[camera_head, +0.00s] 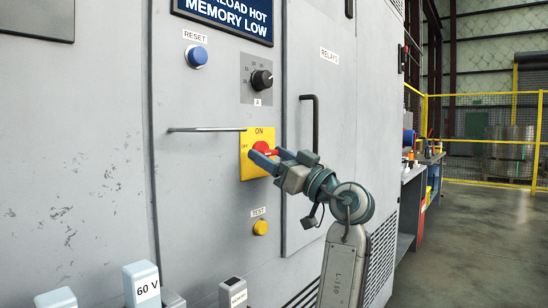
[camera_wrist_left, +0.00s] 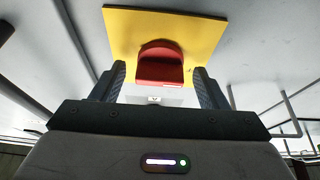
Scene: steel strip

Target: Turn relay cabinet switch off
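The relay cabinet switch is a red rotary handle (camera_head: 262,147) on a yellow plate (camera_head: 246,166) marked ON at the top and OFF at the left. In the left wrist view the red handle (camera_wrist_left: 160,66) stands out from the yellow plate (camera_wrist_left: 205,32). My left gripper (camera_head: 267,157) is at the switch with its fingers open, one on each side of the handle. The left wrist view shows a gap between each finger and the handle. The fingers partly hide the handle in the head view, so its exact angle is hard to tell. My right gripper is not in view.
A metal bar handle (camera_head: 206,130) sticks out just left of the plate. A black door handle (camera_head: 315,118) is to the right. A black knob (camera_head: 262,80) and blue RESET button (camera_head: 197,57) are above; a yellow TEST button (camera_head: 260,228) is below.

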